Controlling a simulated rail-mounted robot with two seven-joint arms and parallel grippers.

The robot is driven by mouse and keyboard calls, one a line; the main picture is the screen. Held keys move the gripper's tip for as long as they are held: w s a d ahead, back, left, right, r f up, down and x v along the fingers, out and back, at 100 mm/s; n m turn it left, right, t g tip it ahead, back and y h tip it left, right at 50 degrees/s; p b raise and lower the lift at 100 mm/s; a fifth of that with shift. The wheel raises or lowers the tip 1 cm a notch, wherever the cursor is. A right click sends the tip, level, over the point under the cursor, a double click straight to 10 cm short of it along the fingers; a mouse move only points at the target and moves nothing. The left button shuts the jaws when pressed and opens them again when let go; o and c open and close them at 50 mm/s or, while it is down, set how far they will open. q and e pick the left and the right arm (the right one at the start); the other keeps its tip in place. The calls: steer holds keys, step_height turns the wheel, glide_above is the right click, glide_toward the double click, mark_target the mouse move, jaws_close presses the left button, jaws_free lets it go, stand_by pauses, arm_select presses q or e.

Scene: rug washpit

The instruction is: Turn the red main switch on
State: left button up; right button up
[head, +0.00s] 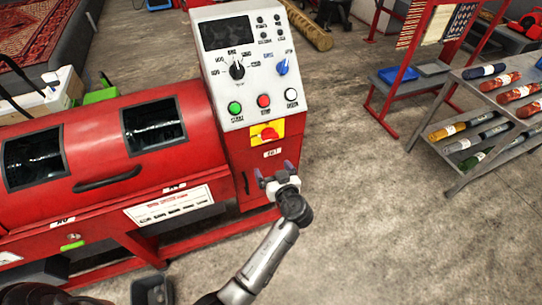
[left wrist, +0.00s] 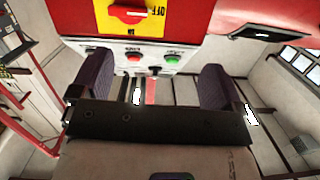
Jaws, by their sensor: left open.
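The red main switch (head: 268,133) is a rotary knob on a yellow plate (head: 255,138), low on the front of the red machine's control cabinet. My right gripper is not in view.
Above the switch, the sloped control panel (head: 247,75) carries green, red and white buttons, a black dial and a blue dial. The red drum cover (head: 85,135) with two windows lies to the left. A shelf (head: 480,145) with rolled items stands right; the floor between is clear.

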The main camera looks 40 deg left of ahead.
mark_target(271, 139)
arm_select(q)
steer(key=w+d+f+t+y+b, duration=0.1)
steer(key=w+f+b, duration=0.1)
steer(key=w+b, duration=0.3)
steer(key=shift+n, duration=0.4)
steer(key=x, duration=1.1)
steer(key=shift+w+a+r+b, duration=0.2)
steer(key=shift+a+r+b, duration=0.05)
steer(key=shift+b, duration=0.1)
steer(key=shift+w+a, duration=0.3)
steer(key=shift+a, duration=0.2)
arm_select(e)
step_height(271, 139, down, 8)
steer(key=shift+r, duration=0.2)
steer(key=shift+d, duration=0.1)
arm_select(q)
steer(key=shift+c, duration=0.3)
steer(key=c, duration=0.9)
